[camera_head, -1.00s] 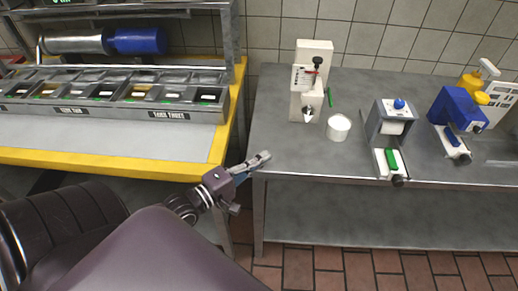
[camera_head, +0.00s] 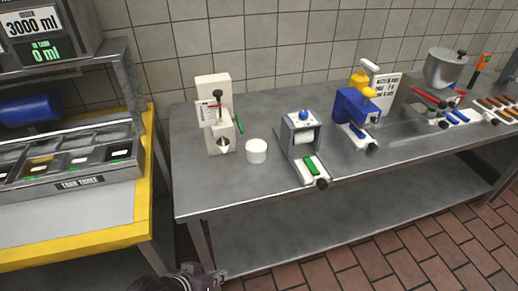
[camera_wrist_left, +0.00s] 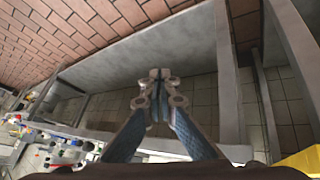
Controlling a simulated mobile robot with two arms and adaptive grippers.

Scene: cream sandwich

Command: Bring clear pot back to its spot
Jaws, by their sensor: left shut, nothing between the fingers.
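My left gripper (camera_head: 214,278) is at the bottom edge of the head view, low in front of the grey steel table (camera_head: 240,195). It is shut and empty, and its closed fingertips also show in the left wrist view (camera_wrist_left: 160,76). I cannot pick out a clear pot for certain. A small white round tub (camera_head: 256,151) stands on the table beside a white dispenser (camera_head: 215,115). My right gripper is not in view.
A yellow-edged counter (camera_head: 90,235) with food bins (camera_head: 70,160) is at left. The front left table top is bare.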

